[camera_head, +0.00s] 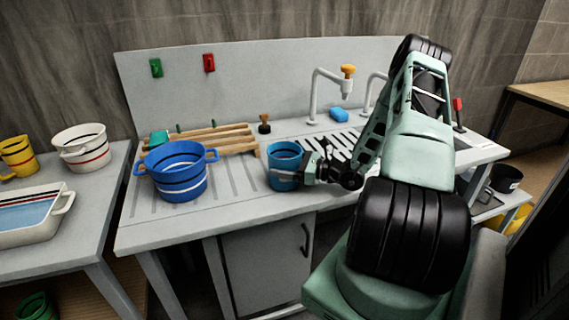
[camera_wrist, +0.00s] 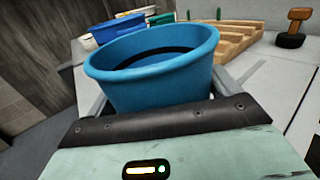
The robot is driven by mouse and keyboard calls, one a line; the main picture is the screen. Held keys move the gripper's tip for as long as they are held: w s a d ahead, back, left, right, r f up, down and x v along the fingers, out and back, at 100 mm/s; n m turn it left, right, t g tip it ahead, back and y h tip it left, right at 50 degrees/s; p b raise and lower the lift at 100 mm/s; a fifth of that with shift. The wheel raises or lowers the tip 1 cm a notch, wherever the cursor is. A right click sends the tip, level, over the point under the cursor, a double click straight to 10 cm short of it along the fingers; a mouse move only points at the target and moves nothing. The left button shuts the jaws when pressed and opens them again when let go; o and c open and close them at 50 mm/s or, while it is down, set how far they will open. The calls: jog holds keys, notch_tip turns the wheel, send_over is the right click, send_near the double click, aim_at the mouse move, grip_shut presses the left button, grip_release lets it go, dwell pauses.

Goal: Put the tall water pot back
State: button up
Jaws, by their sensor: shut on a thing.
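A tall blue pot (camera_head: 283,178) stands upright at the sink counter, right of the wide blue pot; it fills the middle of the wrist view (camera_wrist: 155,85). My gripper (camera_head: 300,172) reaches it from the right and is shut on it, with a finger on either side in the wrist view (camera_wrist: 155,98). The pot's mouth is open and has a dark band inside. I cannot tell whether its base touches the counter or is slightly above it.
A wide blue two-handled pot (camera_head: 180,178) stands on the ribbed counter (camera_head: 235,205). Behind it are a wooden rack (camera_head: 215,137) and a small wooden-handled stamp (camera_head: 264,125). The tap (camera_head: 314,95) stands behind. The left table holds a white pot (camera_head: 82,150) and tray (camera_head: 35,228).

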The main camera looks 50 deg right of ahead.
jog(key=shift+f, duration=0.1)
jog(key=o, duration=1.2)
jog(key=shift+o, duration=0.2)
jog(key=b+v, duration=0.3)
jog(key=v, duration=0.9)
